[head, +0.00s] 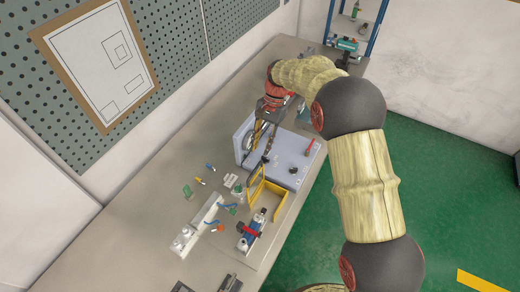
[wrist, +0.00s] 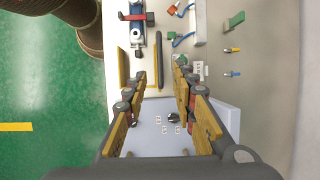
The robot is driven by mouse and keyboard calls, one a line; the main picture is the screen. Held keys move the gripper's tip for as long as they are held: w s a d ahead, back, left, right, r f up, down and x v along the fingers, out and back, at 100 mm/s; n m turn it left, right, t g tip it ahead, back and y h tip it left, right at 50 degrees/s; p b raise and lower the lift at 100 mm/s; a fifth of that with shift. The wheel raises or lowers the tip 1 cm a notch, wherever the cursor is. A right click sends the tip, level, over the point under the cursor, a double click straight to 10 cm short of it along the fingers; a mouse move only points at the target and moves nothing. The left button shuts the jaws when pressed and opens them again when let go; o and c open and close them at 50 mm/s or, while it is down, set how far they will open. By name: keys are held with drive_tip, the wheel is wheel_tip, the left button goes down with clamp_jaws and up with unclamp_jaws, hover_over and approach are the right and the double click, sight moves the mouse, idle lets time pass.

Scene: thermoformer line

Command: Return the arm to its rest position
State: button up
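My arm (head: 365,185) arches from the lower right over the workbench, with its wrist reaching down on the far side. My gripper (head: 262,150) hangs above a light grey box-shaped unit (head: 298,178) on the bench. In the wrist view the two fingers of my gripper (wrist: 160,78) stand apart with a clear gap, and nothing is held between them. The grey unit also shows below the fingers in the wrist view (wrist: 150,140). I cannot tell the exact height of the fingertips above the unit.
A yellow frame (head: 262,192) and a blue device with a red clamp (head: 250,232) stand by the unit. Several small parts (head: 205,215) lie on the bench (head: 140,225). A blue rack (head: 376,30) stands at the far end. Green floor (head: 465,190) on the right is open.

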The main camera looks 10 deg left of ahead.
idle(0.5)
drive_tip(key=s+d+f+n+t+h+b, duration=0.2)
drive_tip(key=s+d+t+b, duration=0.7)
drive_tip(key=s+d+b, duration=1.5)
drive_tip(key=s+d+n, duration=0.2)
drive_tip(key=s+d, duration=0.2)
drive_tip(key=s, duration=0.1)
drive_tip(key=shift+s+d+t, duration=0.2)
drive_tip(key=shift+t, duration=0.2)
drive_tip(key=shift+a, duration=0.1)
